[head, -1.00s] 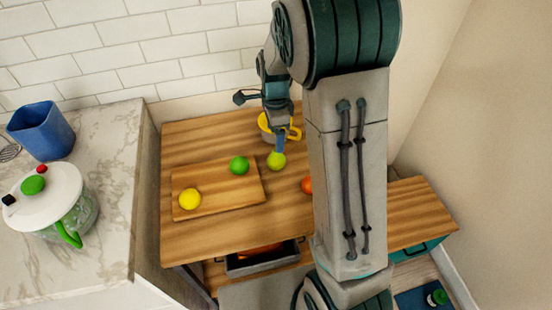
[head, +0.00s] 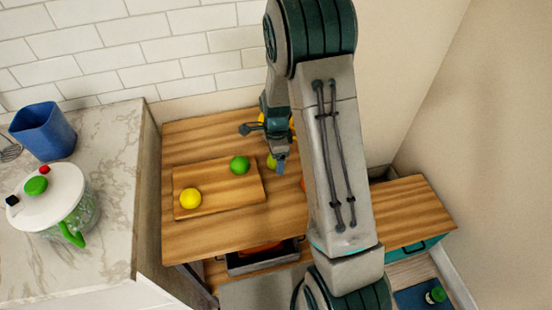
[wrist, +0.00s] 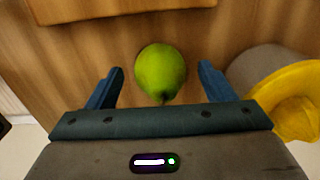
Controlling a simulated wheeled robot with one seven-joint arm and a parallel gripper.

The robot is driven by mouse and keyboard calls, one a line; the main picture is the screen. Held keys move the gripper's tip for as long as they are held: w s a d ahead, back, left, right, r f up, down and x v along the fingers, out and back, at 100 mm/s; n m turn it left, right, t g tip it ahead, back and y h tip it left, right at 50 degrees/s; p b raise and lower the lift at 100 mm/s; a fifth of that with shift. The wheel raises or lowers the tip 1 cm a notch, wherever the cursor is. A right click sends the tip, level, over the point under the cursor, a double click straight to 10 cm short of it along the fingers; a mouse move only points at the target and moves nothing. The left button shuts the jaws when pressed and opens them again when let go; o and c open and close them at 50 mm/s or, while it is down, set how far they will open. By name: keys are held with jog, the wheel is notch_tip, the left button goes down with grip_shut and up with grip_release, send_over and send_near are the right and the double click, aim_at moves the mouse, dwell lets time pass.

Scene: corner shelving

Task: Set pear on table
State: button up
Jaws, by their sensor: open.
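The green pear (head: 271,162) is on the wooden table (head: 215,244), just right of the cutting board and partly hidden by my gripper. My gripper (head: 281,163) is low over the table beside it in the head view. In the wrist view, the pear (wrist: 160,72) shows between and beyond the fingertips of my open gripper (wrist: 160,80). There is a gap on each side, and neither finger appears to touch it. Its stem end points toward my gripper.
A cutting board (head: 220,199) holds a green fruit (head: 239,165) and a yellow fruit (head: 190,198). A yellow and grey mug (wrist: 292,98) stands close to my right finger in the wrist view. An orange fruit (head: 303,185) is mostly hidden by my arm. The table's front left is clear.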

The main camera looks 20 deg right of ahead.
jog(key=c, duration=1.2)
jog(key=shift+r, duration=0.15)
